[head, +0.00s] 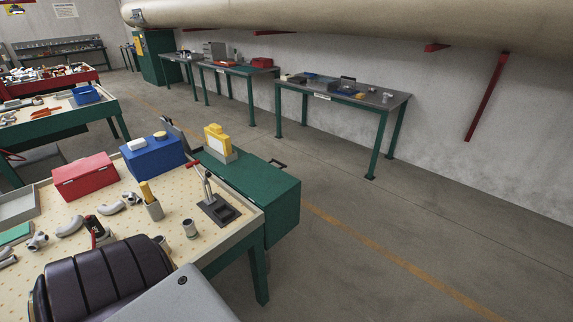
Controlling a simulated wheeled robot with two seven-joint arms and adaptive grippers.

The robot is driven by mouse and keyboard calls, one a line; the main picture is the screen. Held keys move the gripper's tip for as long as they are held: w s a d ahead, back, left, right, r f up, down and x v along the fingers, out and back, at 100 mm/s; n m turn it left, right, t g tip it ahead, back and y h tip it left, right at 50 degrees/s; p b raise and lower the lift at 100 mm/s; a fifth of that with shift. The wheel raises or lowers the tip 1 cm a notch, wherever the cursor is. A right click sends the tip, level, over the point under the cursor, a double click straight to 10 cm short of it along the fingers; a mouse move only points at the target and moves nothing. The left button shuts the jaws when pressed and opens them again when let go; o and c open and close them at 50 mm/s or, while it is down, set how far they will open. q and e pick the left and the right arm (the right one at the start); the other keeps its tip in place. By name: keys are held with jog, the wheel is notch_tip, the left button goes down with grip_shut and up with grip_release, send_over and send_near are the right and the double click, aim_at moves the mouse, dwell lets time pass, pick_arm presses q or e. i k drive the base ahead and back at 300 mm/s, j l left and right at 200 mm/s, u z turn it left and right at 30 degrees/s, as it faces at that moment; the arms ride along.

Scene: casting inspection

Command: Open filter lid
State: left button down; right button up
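I cannot make out a filter or a filter lid for certain in the head view. Neither my left nor my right gripper shows. A lever clamp (212,200) on a dark base stands near the bench's right corner.
A green cabinet (260,200) adjoins the near bench on its right. Green-legged tables (345,95) with small items line the wall, below a large beige duct (380,25). A red brace (487,95) slants from the wall. The grey floor (400,230) at right is clear.

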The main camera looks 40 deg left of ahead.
aim_at(263, 184)
jog(key=i+l+u, duration=0.1)
jog(key=i+u, duration=0.15)
jog(key=i, duration=0.55)
jog(key=i+l+u, duration=0.1)
jog(key=i+u, duration=0.3)
jog(key=i+l+u, duration=0.2)
jog(key=u, duration=0.2)
jog(key=i+l+u, duration=0.15)
jog(key=u, duration=0.3)
jog(key=i+l+u, duration=0.25)
jog(key=u, duration=0.2)
jog(key=i+l+u, duration=0.4)
jog(key=l+u, duration=0.3)
jog(key=u, duration=0.15)
jog(key=i+l+u, duration=0.1)
jog(key=l+u, duration=0.15)
jog(key=i+l+u, duration=0.2)
jog(key=l, duration=0.25)
jog(key=l+u, duration=0.25)
jog(key=l, duration=0.15)
